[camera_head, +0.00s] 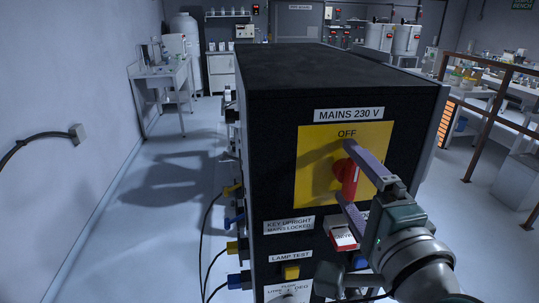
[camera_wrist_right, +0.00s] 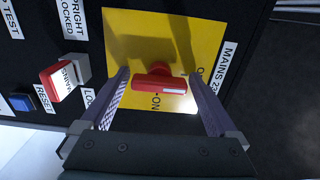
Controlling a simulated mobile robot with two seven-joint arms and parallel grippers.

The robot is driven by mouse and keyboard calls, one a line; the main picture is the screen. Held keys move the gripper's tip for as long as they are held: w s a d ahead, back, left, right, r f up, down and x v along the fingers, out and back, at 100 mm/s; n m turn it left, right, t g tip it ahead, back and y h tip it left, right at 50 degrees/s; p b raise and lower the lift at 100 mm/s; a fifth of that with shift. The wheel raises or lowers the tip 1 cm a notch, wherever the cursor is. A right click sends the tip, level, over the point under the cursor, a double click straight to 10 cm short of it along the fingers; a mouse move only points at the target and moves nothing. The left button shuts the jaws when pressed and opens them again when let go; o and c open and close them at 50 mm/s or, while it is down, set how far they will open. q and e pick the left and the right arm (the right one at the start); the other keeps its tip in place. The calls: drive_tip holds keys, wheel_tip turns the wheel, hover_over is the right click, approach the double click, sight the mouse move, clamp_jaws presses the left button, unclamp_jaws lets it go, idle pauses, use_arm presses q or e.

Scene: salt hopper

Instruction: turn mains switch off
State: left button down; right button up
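The mains switch is a red handle (camera_head: 346,183) on a yellow plate (camera_head: 312,178) on the front of a black cabinet. In the head view it stands roughly upright, below the word OFF. The wrist view shows the red handle (camera_wrist_right: 158,82) lengthwise between my fingers, with its white mark at the end towards OFF. The word ON is beside it there. My right gripper (camera_head: 344,171) is open around the handle, one finger above and one below. The wrist view shows gaps between the handle and both fingers of my right gripper (camera_wrist_right: 160,78). My left gripper is not in view.
A red-and-white block (camera_head: 342,239) sits below the switch. A yellow lamp-test button (camera_head: 291,272) is lower left, and a blue reset button (camera_wrist_right: 22,102) shows in the wrist view. Cabled plugs (camera_head: 236,250) stick out from the cabinet's left side. The floor on the left is clear.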

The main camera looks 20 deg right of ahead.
drive_tip(key=b+v, duration=0.3)
drive_tip(key=v, duration=0.7)
drive_tip(key=shift+a, duration=0.1)
drive_tip(key=shift+w, duration=0.1)
